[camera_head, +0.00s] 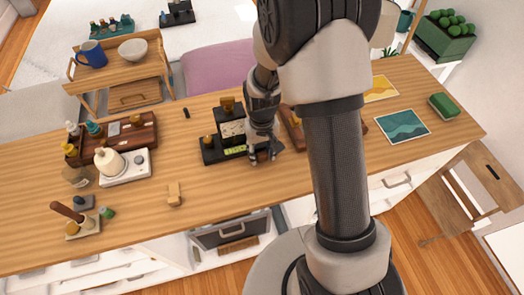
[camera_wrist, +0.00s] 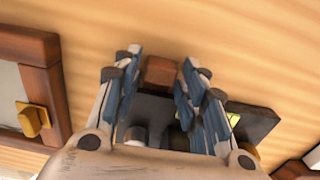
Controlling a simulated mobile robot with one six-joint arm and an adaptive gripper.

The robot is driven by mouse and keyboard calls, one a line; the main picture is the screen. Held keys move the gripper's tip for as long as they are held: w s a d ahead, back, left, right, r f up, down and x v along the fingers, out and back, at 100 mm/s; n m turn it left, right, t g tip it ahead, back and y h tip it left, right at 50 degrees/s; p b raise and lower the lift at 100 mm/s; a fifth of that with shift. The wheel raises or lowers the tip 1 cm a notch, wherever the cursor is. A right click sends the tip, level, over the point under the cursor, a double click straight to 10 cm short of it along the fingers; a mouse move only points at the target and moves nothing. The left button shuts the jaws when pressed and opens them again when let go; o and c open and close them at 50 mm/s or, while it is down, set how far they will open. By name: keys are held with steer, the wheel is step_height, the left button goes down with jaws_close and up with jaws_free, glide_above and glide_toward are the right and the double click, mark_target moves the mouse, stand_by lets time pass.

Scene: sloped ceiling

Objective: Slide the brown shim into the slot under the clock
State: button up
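The black clock (camera_head: 232,133) stands on the table with a pale face, a dark base and a yellow-green strip low on its front. My gripper (camera_head: 264,154) is low over the table, just right of the clock's base. In the wrist view, the brown shim (camera_wrist: 160,70) is a small block between the fingertips of my gripper (camera_wrist: 163,62). The dark base (camera_wrist: 262,122) lies right behind the shim and fingers in that view. The slot itself is hidden, and I cannot tell whether the shim touches it.
A tan wooden block (camera_head: 174,194) lies on bare table to the front left. A white device with a round jar (camera_head: 112,162) and a brown tray (camera_head: 140,132) stand further left. A brown framed thing with a brass knob (camera_wrist: 34,120) is beside the gripper. My arm hides the table behind it.

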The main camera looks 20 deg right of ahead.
steer(key=shift+w+r, duration=0.2)
steer(key=shift+w, duration=0.15)
steer(key=shift+r, duration=0.2)
steer(key=r, duration=1.1)
steer(key=shift+s+r, duration=0.15)
steer(key=shift+s, duration=0.15)
step_height(320, 180, up, 6)
steer(key=t, duration=0.1)
glide_above(262, 153)
steer(key=s, duration=0.3)
steer(key=s+r+t, duration=0.1)
steer(key=s+r, duration=0.2)
steer(key=s, duration=0.2)
steer(key=s+r+t, duration=0.1)
steer(key=s+r, duration=0.2)
steer(key=s, duration=0.3)
steer(key=s+r+t, duration=0.1)
steer(key=s+r, duration=0.2)
steer(key=s, duration=0.2)
steer(key=shift+s+r+t, duration=0.3)
steer(key=shift+s+r, duration=0.1)
steer(key=shift+c, duration=0.4)
